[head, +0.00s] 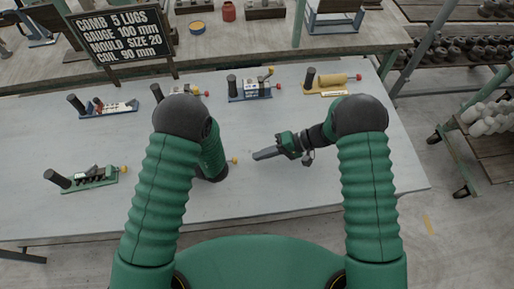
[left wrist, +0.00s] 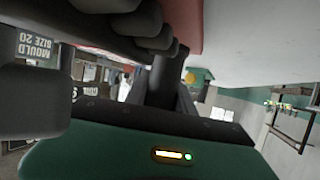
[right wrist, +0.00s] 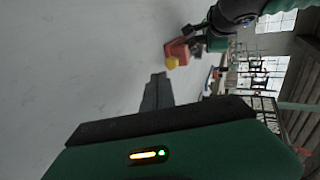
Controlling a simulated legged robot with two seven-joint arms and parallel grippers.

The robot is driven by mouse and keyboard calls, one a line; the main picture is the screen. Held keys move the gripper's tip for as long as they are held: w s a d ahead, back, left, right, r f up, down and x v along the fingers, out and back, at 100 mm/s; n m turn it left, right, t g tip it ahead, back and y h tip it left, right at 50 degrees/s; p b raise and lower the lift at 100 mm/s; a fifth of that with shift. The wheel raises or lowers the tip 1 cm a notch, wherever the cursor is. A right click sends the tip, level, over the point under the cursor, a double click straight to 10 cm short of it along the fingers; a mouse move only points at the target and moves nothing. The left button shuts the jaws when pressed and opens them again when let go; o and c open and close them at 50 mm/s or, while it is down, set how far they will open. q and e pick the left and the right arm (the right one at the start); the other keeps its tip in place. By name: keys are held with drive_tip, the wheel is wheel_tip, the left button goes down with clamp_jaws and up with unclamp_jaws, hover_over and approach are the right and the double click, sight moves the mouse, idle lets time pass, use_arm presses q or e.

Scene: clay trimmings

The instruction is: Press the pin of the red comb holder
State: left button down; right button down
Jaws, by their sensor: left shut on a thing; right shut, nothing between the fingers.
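The red comb holder (right wrist: 177,49) shows in the right wrist view as a red block with a yellow pin (right wrist: 172,63) at its near end. In the head view my left arm hides the holder, and only its orange-yellow pin (head: 235,160) sticks out. My left gripper (right wrist: 197,44) is shut on the holder; the exact grip is hard to see. In the left wrist view a red surface (left wrist: 185,22) lies close beside the fingers. My right gripper (head: 258,155) is shut and empty. Its tips are right of the pin, pointing towards it, with a gap between.
Other holders stand on the grey table (head: 330,180): a green one (head: 95,183) at left, a blue one (head: 250,94) and a yellow one (head: 330,83) at the back. A black sign (head: 122,36) stands behind. The table's right front is clear.

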sight(235, 159)
drive_tip(key=a, duration=0.4)
drive_tip(key=shift+s+a+f, duration=0.15)
drive_tip(key=shift+a+f, duration=0.05)
drive_tip(key=shift+a, duration=0.2)
drive_tip(key=shift+s+a, duration=0.15)
drive_tip(key=shift+a, duration=1.3)
drive_tip(key=d, duration=0.5)
drive_tip(key=shift+w+d+r, duration=0.1)
drive_tip(key=shift+w+r, duration=0.1)
drive_tip(key=shift+w, duration=0.1)
drive_tip(key=v, duration=0.9)
use_arm(q)
drive_tip(key=c, duration=1)
unclamp_jaws()
